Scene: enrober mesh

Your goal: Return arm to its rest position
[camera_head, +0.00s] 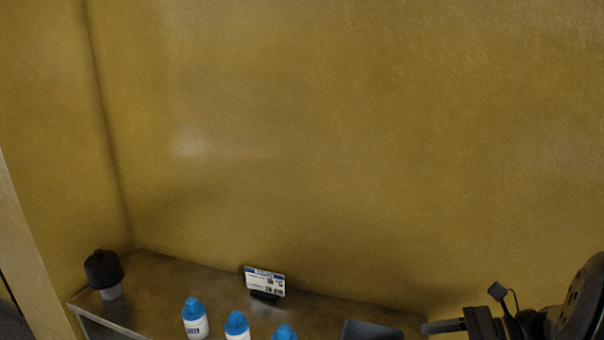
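My arm comes in at the lower right corner, dark and partly cut off by the frame edge. My gripper (440,326) points left, low in the picture, near the right end of the shelf. Only a narrow dark finger part shows, so I cannot tell if it is open or shut. I see nothing clearly held in it. A dark grey bin or block (372,330) lies just left of the gripper and is cut off by the bottom edge.
A brown shelf (150,268) runs along the yellow wall (320,130). On it are three blue-capped white bottles (195,320), a small card on a black stand (265,283) and a black-topped container (104,272). The space above the shelf is clear.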

